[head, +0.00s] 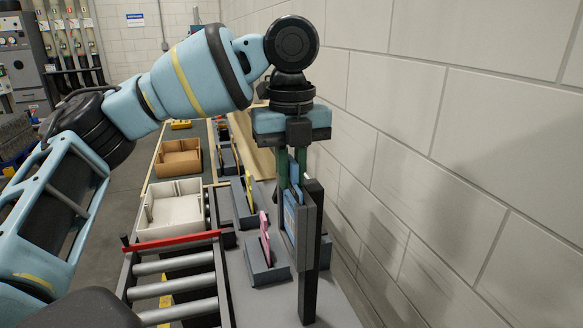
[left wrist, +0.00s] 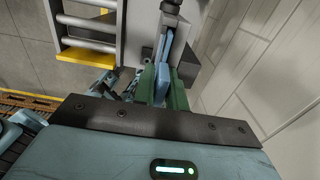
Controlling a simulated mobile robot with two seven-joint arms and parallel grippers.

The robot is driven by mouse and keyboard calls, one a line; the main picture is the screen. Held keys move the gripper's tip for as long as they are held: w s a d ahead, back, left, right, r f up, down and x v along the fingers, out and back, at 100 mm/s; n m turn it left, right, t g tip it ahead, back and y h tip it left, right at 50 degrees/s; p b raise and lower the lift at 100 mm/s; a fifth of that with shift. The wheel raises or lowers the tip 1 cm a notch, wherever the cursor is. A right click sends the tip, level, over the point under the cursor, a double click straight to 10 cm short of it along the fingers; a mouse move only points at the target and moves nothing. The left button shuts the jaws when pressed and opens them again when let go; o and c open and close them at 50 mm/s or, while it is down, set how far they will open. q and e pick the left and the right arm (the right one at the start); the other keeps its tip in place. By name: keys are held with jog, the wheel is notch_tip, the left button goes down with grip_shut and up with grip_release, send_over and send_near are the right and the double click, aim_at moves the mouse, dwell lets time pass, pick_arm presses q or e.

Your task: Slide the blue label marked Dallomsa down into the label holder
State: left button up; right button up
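The blue label (head: 290,213) is upright between the green fingers of my left gripper (head: 292,184) in the head view. The fingers are shut on its upper part. The label also shows between the fingers in the left wrist view (left wrist: 162,82). Its lower part is beside the grey plate of the label holder (head: 305,235), which stands on a dark post. I cannot tell how far the label sits inside the holder, and its marking cannot be read. My right gripper is not in view.
A grey stand with a pink label (head: 264,238) and another with a yellow label (head: 249,194) stand left of the holder. A white bin (head: 160,232) and a roller conveyor (head: 180,286) are farther left. A block wall (head: 450,150) is close on the right.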

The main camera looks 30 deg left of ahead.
pick_arm(q)
jog(key=o, duration=0.3)
jog(key=shift+f, duration=0.1)
jog(key=shift+o, duration=0.2)
jog(key=shift+r, duration=4)
jog(key=shift+s, duration=0.1)
